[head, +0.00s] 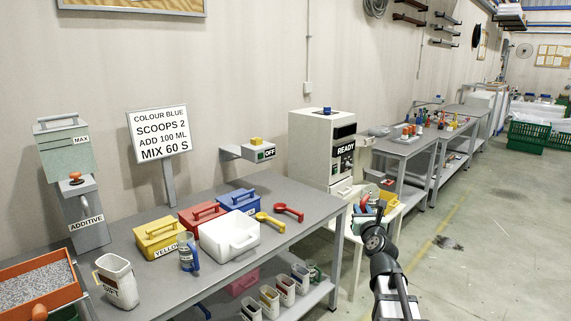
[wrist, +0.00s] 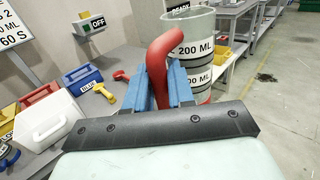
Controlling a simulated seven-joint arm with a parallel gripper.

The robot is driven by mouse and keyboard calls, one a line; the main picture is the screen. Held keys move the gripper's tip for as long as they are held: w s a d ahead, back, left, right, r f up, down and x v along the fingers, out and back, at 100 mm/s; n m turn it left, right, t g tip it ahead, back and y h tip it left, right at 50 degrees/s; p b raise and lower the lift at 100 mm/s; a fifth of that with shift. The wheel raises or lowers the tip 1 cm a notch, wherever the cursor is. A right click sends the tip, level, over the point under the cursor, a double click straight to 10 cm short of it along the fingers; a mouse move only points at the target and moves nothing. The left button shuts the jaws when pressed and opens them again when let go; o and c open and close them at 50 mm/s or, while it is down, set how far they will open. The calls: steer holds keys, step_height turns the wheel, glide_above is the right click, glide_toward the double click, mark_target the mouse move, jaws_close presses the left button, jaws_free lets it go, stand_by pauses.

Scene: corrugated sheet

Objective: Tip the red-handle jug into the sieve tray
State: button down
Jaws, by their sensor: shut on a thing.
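In the wrist view my gripper (wrist: 165,82) has its blue fingers shut on the red handle (wrist: 165,55) of a pale, see-through jug (wrist: 197,50). The jug has dark bands marked 200 ML and red near its base. It looks about upright; its contents cannot be made out. In the head view my gripper (head: 376,212) is off the right end of the bench, and the jug is hard to make out there. An orange-framed tray (head: 72,262) of grey grains, apparently the sieve tray, is at the far lower left, well away from my gripper.
The grey bench (head: 310,203) carries a yellow box (head: 158,238), a white tub (head: 228,238), red and blue boxes, two scoops and a white-grey jug (head: 117,282). A sign (head: 160,132) stands behind. A READY machine (head: 322,150) stands past the bench. Floor at right is clear.

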steer(key=shift+a, duration=0.15)
steer(key=s+a+f+n+g+y, duration=0.1)
steer(key=a+n+g+y, duration=0.3)
steer(key=a, duration=0.9)
steer(key=s+a+n+y, duration=0.1)
steer(key=a+n+y, duration=0.3)
steer(key=a, duration=1)
steer(key=s+a+f+n+g+y, duration=0.15)
steer(key=a+y, duration=0.45)
steer(key=a, duration=0.7)
steer(key=s+a+r+n+g+y, duration=0.1)
steer(key=s+a+n+g, duration=0.4)
steer(key=s+a, duration=0.8)
steer(key=s+a+r+n+g+y, duration=0.2)
steer(key=s+a+r+n+g, duration=0.2)
steer(key=s+a+g, duration=0.8)
steer(key=s+a+n, duration=0.2)
steer(key=a, duration=0.5)
steer(key=shift+s+a, duration=0.2)
steer(key=shift+a, duration=0.05)
steer(key=shift+n, duration=0.25)
